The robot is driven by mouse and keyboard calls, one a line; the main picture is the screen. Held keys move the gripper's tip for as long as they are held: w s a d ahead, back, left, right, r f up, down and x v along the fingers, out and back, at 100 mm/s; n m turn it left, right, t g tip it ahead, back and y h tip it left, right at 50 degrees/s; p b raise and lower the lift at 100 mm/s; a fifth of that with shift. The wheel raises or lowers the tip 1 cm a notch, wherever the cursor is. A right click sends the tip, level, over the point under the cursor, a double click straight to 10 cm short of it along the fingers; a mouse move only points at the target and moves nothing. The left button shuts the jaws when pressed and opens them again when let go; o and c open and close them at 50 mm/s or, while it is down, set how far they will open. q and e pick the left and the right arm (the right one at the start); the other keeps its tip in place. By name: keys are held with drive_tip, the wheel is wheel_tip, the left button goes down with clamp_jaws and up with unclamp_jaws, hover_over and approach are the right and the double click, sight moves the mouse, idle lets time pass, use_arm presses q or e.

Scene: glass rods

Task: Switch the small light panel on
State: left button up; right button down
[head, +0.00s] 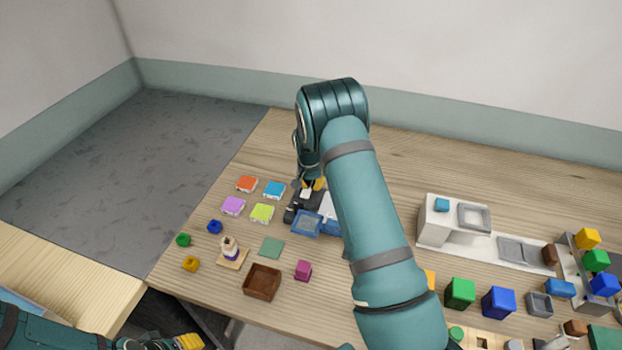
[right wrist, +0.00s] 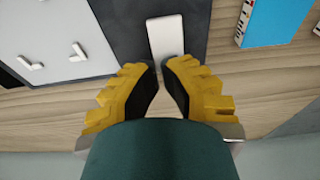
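A dark base (head: 293,214) near the table's middle left carries a white switch-like tab (head: 306,193), larger in the right wrist view (right wrist: 166,36). A pale flat panel with white corner pieces (right wrist: 60,42) lies beside the dark base; I take it for the small light panel but cannot tell if it is lit. My right gripper (head: 314,184) points down at the tab. In the right wrist view its yellow fingertips (right wrist: 160,68) are nearly together at the tab's end, with nothing between them; contact is unclear. My left gripper (head: 188,342) is partly cut off at the bottom edge.
A blue tray (head: 306,224) is in front. A brown box (head: 262,283) and magenta block (head: 303,270) are nearer. My right arm hides the table's middle.

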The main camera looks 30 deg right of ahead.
use_arm(q)
drive_tip(key=shift+f, duration=0.1)
use_arm(e)
drive_tip(key=shift+d+f+b, duration=0.1)
drive_tip(key=shift+f+b, duration=0.45)
drive_tip(key=shift+b, duration=0.15)
use_arm(q)
drive_tip(key=shift+f, duration=0.45)
use_arm(e)
drive_tip(key=shift+r, duration=0.15)
use_arm(q)
drive_tip(key=shift+w+d+r+p, duration=0.1)
drive_tip(key=shift+p, duration=0.25)
use_arm(e)
drive_tip(key=shift+r, duration=0.15)
use_arm(q)
drive_tip(key=shift+r, duration=0.3)
use_arm(e)
drive_tip(key=shift+r, duration=0.65)
